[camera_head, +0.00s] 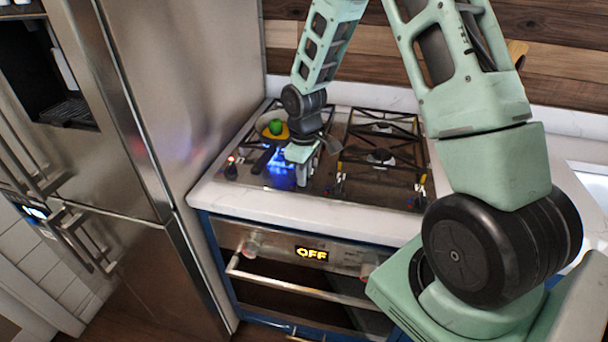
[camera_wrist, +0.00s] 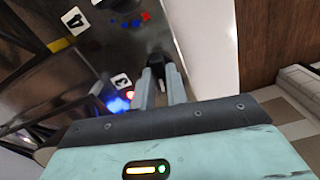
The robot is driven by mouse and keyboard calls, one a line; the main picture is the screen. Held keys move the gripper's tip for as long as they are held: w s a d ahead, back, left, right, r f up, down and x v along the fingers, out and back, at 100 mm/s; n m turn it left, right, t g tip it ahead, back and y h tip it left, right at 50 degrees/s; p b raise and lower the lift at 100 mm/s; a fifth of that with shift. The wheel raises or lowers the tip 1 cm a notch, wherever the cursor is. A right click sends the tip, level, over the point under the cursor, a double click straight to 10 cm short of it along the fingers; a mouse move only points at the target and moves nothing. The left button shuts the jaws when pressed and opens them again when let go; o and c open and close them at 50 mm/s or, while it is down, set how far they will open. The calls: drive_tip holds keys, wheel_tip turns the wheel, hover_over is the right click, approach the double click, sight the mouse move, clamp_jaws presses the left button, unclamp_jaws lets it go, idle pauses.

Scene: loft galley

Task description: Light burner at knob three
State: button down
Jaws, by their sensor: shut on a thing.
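My gripper (camera_head: 304,176) is low over the front edge of the stove top (camera_head: 385,192) in the head view. In the wrist view my gripper (camera_wrist: 162,76) is shut on a dark knob (camera_wrist: 157,61). A white tag reading 3 (camera_wrist: 121,82) sits just left of this knob. My fingers hide part of the knob. A blue glow (camera_wrist: 117,103) with a red spot shows beside the tag. A bright blue glow (camera_head: 279,166) also shows left of my gripper in the head view; I cannot tell whether it is flame.
A pan (camera_head: 263,157) with a green item (camera_head: 276,127) stands on the back left burner. More knobs line the front, one at the far left (camera_head: 231,170). A tag reading 4 (camera_wrist: 74,20) shows in the wrist view. The oven display (camera_head: 312,254) reads OFF. A fridge (camera_head: 180,80) stands left.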

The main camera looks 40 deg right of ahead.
drive_tip(key=shift+m, duration=1.7)
drive_tip(key=c, duration=1.4)
unclamp_jaws()
drive_tip(key=shift+r, duration=0.1)
wheel_tip(320, 180, up, 17)
drive_tip(key=b, duration=0.2)
drive_tip(key=shift+r, duration=0.15)
